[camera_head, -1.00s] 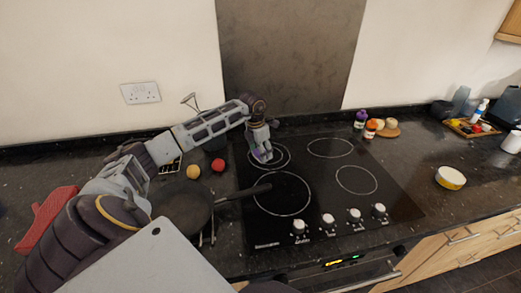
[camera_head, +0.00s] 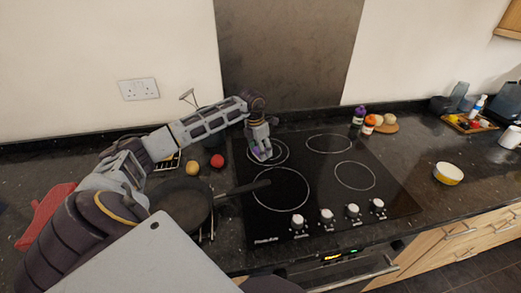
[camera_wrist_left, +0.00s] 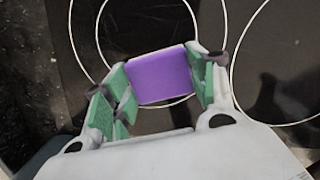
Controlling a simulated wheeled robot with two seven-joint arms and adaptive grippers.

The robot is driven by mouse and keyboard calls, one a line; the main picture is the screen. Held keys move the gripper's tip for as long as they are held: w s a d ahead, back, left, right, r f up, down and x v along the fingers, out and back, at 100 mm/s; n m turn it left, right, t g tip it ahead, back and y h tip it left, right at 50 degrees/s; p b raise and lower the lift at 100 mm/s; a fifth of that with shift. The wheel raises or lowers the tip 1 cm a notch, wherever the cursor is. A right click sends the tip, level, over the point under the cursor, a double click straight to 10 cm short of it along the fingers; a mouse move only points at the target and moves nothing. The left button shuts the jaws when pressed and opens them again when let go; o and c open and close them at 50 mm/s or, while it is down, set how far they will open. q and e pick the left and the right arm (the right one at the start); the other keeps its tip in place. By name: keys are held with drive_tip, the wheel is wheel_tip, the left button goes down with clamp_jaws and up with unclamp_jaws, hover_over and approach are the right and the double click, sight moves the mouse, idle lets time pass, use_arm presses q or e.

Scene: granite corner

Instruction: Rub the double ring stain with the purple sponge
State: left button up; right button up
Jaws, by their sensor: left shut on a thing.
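The purple sponge (camera_wrist_left: 162,76) is between the green-padded fingers of my left gripper (camera_wrist_left: 160,85) in the left wrist view. The gripper is shut on it. In the head view my left gripper (camera_head: 261,152) is low over the rear left ring of the black hob (camera_head: 318,222). The sponge is almost wholly hidden there. Two concentric white rings (camera_head: 286,148) lie under and around the sponge; they also show in the left wrist view (camera_wrist_left: 97,30). I cannot tell whether they are the stain or hob markings, nor whether the sponge touches the surface. My right gripper is not in view.
A dark pan (camera_head: 183,207) stands left of the hob, its handle reaching over the hob's edge. A red ball (camera_head: 217,161) and a yellow ball (camera_head: 192,168) lie behind it. Small bottles (camera_head: 368,124) stand behind the hob at right. The hob's right side is clear.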

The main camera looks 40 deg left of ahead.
use_arm(q)
drive_tip(key=shift+w+a, duration=0.15)
drive_tip(key=shift+a, duration=0.1)
drive_tip(key=shift+w+a, duration=0.55)
drive_tip(key=shift+a, duration=0.1)
drive_tip(key=shift+w+a, duration=0.55)
drive_tip(key=shift+a, duration=0.15)
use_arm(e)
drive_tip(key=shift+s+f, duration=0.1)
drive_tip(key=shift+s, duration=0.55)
use_arm(q)
drive_tip(key=shift+r, duration=0.1)
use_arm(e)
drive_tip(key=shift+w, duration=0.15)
